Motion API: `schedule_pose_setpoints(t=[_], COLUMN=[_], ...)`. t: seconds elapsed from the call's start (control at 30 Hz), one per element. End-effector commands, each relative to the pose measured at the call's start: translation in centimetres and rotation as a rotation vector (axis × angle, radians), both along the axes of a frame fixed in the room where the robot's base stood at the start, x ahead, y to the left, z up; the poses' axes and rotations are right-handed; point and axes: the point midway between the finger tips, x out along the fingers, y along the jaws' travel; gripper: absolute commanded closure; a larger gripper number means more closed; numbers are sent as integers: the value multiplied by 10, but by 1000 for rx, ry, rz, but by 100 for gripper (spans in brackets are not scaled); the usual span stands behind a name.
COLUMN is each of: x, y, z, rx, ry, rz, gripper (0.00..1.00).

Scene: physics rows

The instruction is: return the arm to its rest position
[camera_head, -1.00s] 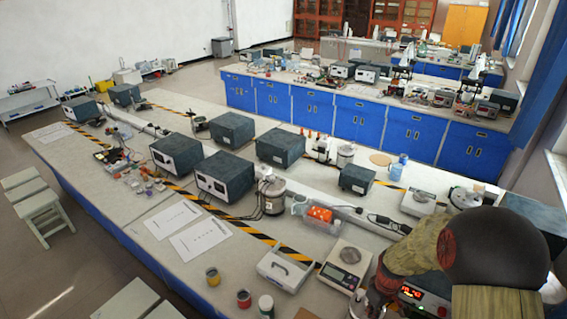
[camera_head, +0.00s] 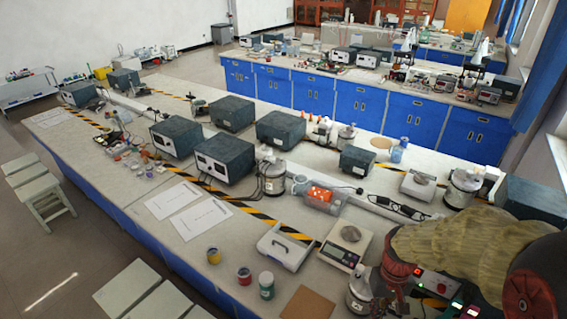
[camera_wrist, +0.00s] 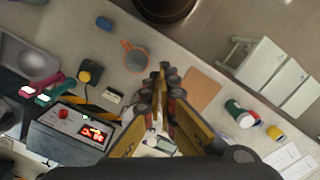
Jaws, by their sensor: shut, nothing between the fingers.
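My gripper (camera_wrist: 165,80) shows in the wrist view with its two yellow-brown fingers converging and their dark tips together. It is shut with nothing held, above the pale bench top (camera_wrist: 200,62). A brown square mat (camera_wrist: 202,90) lies to the right of the fingertips, and an orange-handled mug (camera_wrist: 137,58) is to the left. In the head view my arm reaches in from the lower right, over the near right end of the bench. I cannot make out the gripper's fingers clearly in that view.
A device with a red lit display (camera_wrist: 95,133) stands left of the fingers. Stools (camera_head: 150,290) stand beyond the bench's left edge.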

Motion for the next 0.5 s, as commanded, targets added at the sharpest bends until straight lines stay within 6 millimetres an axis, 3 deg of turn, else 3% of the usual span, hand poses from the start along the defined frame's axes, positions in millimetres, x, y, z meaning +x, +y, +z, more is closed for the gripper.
schedule_pose_setpoints(t=[0.23,0.5], x=[-34,-71], y=[23,45], z=[22,26], rx=[-24,-27], ry=[-147,-358], rz=[-78,-67], gripper=[100,100])
